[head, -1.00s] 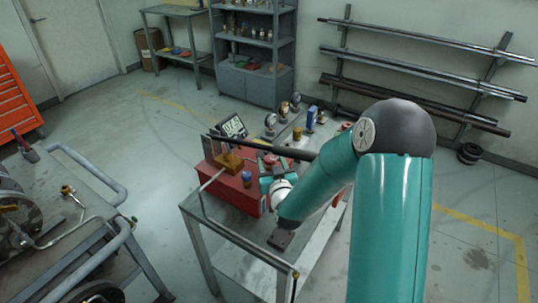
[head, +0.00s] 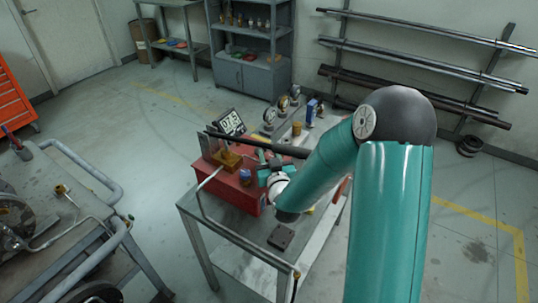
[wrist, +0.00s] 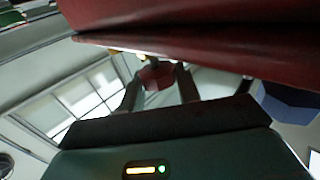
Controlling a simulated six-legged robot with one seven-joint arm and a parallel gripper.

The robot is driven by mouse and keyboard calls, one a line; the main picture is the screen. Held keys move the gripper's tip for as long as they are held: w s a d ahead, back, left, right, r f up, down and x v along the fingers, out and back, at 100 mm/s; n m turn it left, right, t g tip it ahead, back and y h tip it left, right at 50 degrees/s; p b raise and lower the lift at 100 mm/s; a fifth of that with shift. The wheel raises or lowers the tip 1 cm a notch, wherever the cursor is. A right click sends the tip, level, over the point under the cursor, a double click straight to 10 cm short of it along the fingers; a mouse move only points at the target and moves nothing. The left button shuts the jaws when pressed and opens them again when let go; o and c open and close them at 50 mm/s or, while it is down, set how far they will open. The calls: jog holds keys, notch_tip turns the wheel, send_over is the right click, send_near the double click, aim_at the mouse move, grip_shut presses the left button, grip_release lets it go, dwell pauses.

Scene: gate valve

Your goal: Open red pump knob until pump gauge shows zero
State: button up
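The red pump (head: 238,192) is a box on the grey metal table, with a long dark lever (head: 258,147) above it. The pump gauge (head: 231,122) is a tilted digital display behind it; its digits are too small to read surely. My gripper (head: 266,160) is at the pump's right end. In the wrist view its two fingers (wrist: 158,82) stand apart, with a dark red knob-like part (wrist: 156,75) between them. I cannot tell whether they touch it. In the head view my gripper hides the knob.
A blue cap (head: 245,174) sits on the pump, close to my gripper. Round dial gauges (head: 270,115) and a blue part (head: 311,108) stand behind. A bent pipe (head: 225,228) runs along the table's front. The pump's red underside or wall (wrist: 200,25) fills the wrist view's top.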

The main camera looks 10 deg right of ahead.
jog(key=shift+w+f, duration=0.1)
jog(key=c, duration=0.4)
jog(key=shift+n+y, duration=0.5)
jog(key=shift+y, duration=0.3)
jog(key=n+g+y, duration=0.1)
jog(key=n+y, duration=0.1)
jog(key=y, duration=0.2)
jog(key=n+g+y, duration=0.2)
jog(key=n+y, duration=0.1)
jog(key=y, duration=0.1)
jog(key=shift+w+d+n, duration=0.1)
jog(key=shift+n, duration=0.2)
jog(key=shift+o, duration=0.2)
jog(key=n+g+y, duration=0.5)
jog(key=g+y, duration=0.1)
jog(key=shift+f, duration=0.1)
jog(key=shift+n+g+y, duration=0.9)
jog(key=shift+n+g, duration=0.9)
jog(key=shift+g, duration=0.8)
jog(key=o, duration=1)
jog(key=shift+c, duration=0.2)
